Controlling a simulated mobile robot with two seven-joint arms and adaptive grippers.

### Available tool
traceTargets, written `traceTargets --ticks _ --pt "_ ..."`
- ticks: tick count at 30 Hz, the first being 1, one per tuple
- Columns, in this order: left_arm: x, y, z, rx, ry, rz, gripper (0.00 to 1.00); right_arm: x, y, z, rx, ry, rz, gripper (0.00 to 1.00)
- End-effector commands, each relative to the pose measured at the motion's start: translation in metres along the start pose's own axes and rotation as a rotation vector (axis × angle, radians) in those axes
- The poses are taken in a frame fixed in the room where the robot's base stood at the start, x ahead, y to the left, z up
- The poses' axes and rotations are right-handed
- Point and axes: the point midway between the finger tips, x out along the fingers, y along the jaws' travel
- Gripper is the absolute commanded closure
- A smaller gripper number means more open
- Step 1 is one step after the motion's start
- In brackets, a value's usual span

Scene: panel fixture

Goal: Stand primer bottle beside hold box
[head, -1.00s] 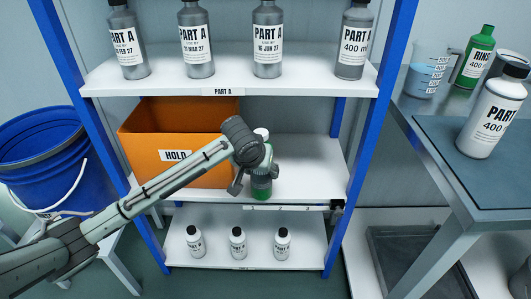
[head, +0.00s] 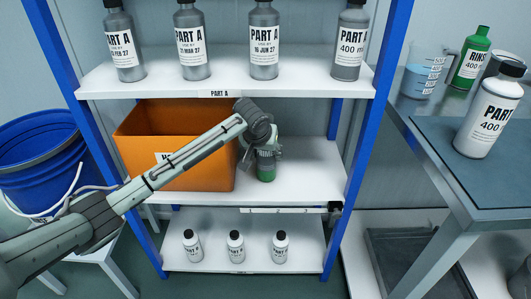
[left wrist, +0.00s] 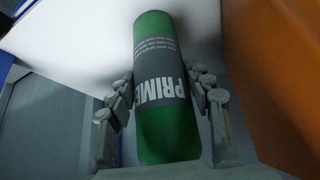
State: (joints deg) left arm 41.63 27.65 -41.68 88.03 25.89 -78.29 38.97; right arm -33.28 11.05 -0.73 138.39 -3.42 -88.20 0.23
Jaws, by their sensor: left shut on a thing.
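The primer bottle (head: 266,170), green with a grey label, is upright over the middle shelf, to the right of the orange hold box (head: 140,155). A gap shows between bottle and box. My left gripper (head: 262,150) is shut on the bottle, which hides part of it. In the left wrist view the bottle (left wrist: 160,80) lies between the two fingers (left wrist: 163,105), with the orange box wall (left wrist: 285,70) to the right. I cannot tell whether its base touches the shelf. My arm covers part of the box and its label. My right gripper is not in view.
The middle shelf (head: 315,180) is clear to the bottle's right. Several grey PART A bottles (head: 263,40) stand on the shelf above. Small white bottles (head: 236,246) stand below. Blue posts (head: 372,100) flank the shelves. A bench (head: 480,185) stands right, a blue bucket (head: 35,160) left.

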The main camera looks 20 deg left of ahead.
Motion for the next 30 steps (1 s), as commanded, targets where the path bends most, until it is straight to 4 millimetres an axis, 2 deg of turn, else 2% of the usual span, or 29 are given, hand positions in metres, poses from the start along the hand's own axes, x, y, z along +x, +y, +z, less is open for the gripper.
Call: traceTargets --ticks 1,6,16,18,22,30 --pt "0.001 0.000 0.001 0.000 -0.001 0.000 0.48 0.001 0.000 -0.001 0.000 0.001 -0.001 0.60" --pt "0.001 0.000 0.001 0.000 -0.001 -0.001 0.29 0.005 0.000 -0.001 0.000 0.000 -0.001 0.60" --pt "-0.001 0.000 -0.001 0.000 0.001 0.000 0.29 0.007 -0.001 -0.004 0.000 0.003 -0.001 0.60" --pt "-0.009 0.000 -0.001 0.000 0.000 0.000 0.29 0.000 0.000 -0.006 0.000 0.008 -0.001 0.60" --pt "-0.030 0.000 -0.001 0.001 0.001 0.001 0.29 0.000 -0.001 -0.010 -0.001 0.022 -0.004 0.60" --pt "-0.070 0.000 -0.001 -0.001 0.000 0.000 0.29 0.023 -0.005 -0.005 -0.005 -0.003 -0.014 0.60"
